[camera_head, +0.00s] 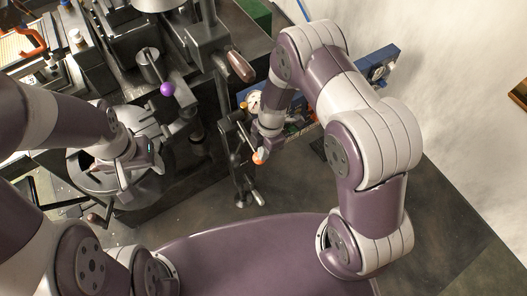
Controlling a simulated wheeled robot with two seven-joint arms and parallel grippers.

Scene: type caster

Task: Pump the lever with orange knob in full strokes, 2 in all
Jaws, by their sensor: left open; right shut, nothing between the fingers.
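The orange knob (259,156) is at the end of a short dark lever beside the machine, near the picture's middle. My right gripper (262,146) comes down from above right, right at the knob. It is shut with nothing between its fingers. Its fingertips are small here and partly hidden, so I cannot tell whether they touch the knob. Most of the lever's pivot is hard to make out against the dark metal. My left gripper (122,184) is open over the grey round part of the machine at the left, well away from the orange knob.
A purple knob (167,89) stands on another lever of the machine. A brown handle (241,66) projects near my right forearm. A blue rack (376,62) with small items lies behind that arm. Bare floor (455,215) is free at the right.

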